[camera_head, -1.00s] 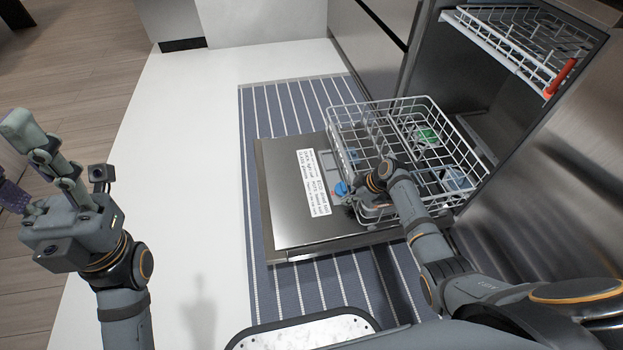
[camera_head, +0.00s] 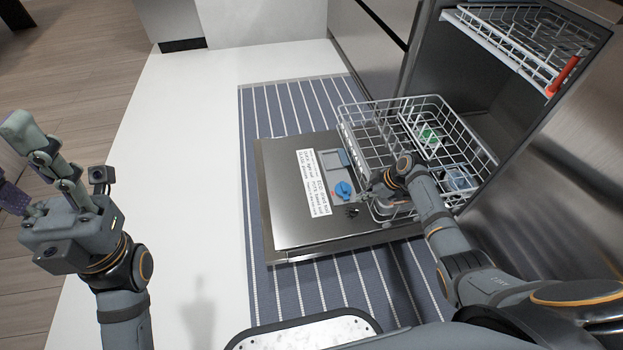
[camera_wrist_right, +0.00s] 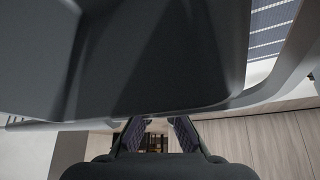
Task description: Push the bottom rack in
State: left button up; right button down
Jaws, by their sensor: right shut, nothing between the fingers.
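The bottom rack (camera_head: 392,104) is a light grey wire basket. It is partly out of the dishwasher, over the inner end of the lowered door (camera_head: 290,230). A green item (camera_head: 430,138) and a bluish item (camera_head: 458,178) are in it. My right gripper (camera_head: 368,188) is at the rack's near left side, shut with nothing in it; contact is hard to tell. Its fingers also show in the right wrist view (camera_wrist_right: 157,132), below a large dark surface. My left gripper (camera_head: 18,165) is open and empty at the far left, away from the dishwasher.
The upper rack (camera_head: 520,45) is partly out above, with a red item (camera_head: 562,76) at its edge. A striped runner (camera_head: 258,120) lies under the door. White floor (camera_head: 195,130) to the left is clear.

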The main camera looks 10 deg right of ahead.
jog(key=d+b, duration=0.1)
jog(key=d, duration=0.2)
jog(key=shift+d+f, duration=0.1)
jog(key=shift+d, duration=0.8)
jog(key=shift+d+b, duration=1.2)
jog(key=shift+d, duration=1.4)
